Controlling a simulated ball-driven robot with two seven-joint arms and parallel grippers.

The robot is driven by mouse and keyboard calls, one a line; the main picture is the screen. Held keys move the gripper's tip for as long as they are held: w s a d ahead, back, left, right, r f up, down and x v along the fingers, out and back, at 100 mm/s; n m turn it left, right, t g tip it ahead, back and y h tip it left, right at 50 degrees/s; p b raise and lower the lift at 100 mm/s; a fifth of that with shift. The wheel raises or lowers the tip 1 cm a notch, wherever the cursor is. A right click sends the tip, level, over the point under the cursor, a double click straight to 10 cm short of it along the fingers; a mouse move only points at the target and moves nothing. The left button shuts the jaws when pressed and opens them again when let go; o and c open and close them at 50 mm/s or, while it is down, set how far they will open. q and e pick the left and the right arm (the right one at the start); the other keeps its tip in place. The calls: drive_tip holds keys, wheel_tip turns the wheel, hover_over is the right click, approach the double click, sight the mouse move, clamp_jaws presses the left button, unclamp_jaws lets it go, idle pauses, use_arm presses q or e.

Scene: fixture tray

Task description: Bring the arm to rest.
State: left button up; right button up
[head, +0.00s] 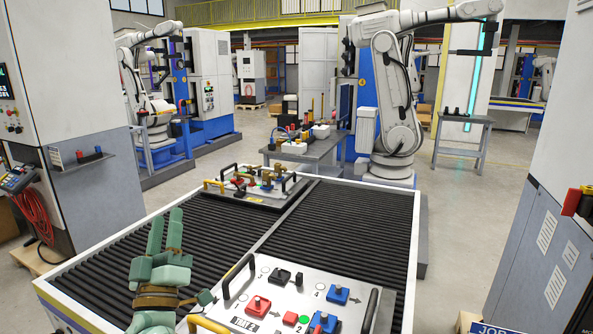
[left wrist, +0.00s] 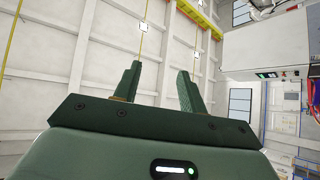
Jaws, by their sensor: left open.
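My left gripper (head: 165,232) is green and stands over the black roller surface, left of the near fixture tray. Its two fingers point away from me and are apart, with nothing between them. In the left wrist view the open fingers (left wrist: 160,85) show against a pale panelled wall or ceiling. My right gripper is not in view.
A second fixture tray (head: 240,198) with several coloured parts lies at the far end of the roller conveyor (head: 340,215). A white robot arm (head: 395,90) and a grey table (head: 315,150) stand beyond it. Grey machine cabinets flank both sides. The rollers right of my left gripper are partly clear.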

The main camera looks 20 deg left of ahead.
use_arm(q)
drive_tip(key=d+f+m+g+h, duration=0.5)
drive_tip(key=d+f+m+h, duration=0.45)
drive_tip(key=f+m, duration=0.25)
drive_tip(key=s+d+f+m+g, duration=0.1)
drive_tip(key=s+f+m+g, duration=0.4)
drive_tip(key=f, duration=0.5)
drive_tip(key=s+a+f+m+g+y, duration=0.15)
drive_tip(key=s+f+g, duration=0.25)
drive_tip(key=s, duration=0.4)
drive_tip(key=s+a+f+m+g+y, duration=0.1)
drive_tip(key=s+a+f+g+y, duration=0.25)
drive_tip(key=s, duration=0.35)
drive_tip(key=s+d+f+g+h+b, duration=0.1)
drive_tip(key=s+d+f+h, duration=0.15)
drive_tip(key=f, duration=1.05)
drive_tip(key=s+d+f+g+h+b, duration=0.1)
drive_tip(key=d+f+g, duration=0.15)
drive_tip(key=f, duration=1.05)
drive_tip(key=s+f+n+g+h+b, duration=0.1)
drive_tip(key=s+f+n, duration=0.3)
drive_tip(key=s+f, duration=1.4)
drive_tip(key=shift+s+d+f+g+h, duration=0.25)
drive_tip(key=shift+s+g, duration=0.25)
drive_tip(key=shift+s, duration=0.75)
drive_tip(key=shift+c, duration=0.2)
drive_tip(key=shift+s+a, duration=0.1)
drive_tip(key=shift+c, duration=0.3)
